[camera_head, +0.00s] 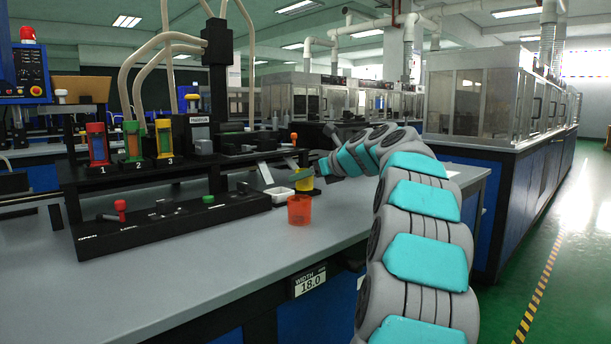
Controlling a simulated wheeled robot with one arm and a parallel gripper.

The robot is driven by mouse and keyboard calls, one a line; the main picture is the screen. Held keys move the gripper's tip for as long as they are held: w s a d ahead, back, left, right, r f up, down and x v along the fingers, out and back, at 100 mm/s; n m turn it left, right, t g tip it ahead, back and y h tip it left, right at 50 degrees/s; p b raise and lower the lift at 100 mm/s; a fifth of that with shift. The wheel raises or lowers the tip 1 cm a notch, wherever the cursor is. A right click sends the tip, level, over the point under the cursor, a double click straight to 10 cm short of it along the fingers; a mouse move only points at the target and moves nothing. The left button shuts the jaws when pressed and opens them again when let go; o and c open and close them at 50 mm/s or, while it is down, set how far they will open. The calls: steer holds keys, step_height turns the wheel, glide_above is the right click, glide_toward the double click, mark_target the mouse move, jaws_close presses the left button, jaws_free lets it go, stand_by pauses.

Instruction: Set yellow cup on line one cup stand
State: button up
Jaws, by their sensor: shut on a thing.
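The yellow cup (304,183) is small in view near the far right part of the bench, behind the orange-red cup. My gripper (314,169) reaches in from the right and is shut on the yellow cup, though its fingertips are small and partly hidden. A dark base (307,192) shows just below the yellow cup; I cannot tell whether the cup touches it or whether it is the line one cup stand. The black machine (150,172) has a red unit marked 1 (97,144), a green unit marked 2 (133,140) and a yellow unit marked 3 (164,138).
The orange-red cup (299,209) stands on the grey bench top (215,262), close in front of the yellow cup. A white tray (278,194) lies left of it. A black control box (170,223) with knobs stands further left. The front bench top is clear.

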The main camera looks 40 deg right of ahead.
steer(key=shift+f, duration=0.55)
steer(key=o, duration=1)
steer(key=shift+o, duration=0.2)
steer(key=shift+s+r+p, duration=0.4)
steer(key=shift+s, duration=0.1)
steer(key=shift+p+v, duration=2.75)
steer(key=shift+v, duration=1.75)
steer(key=shift+s, duration=0.45)
steer(key=shift+s+d, duration=0.1)
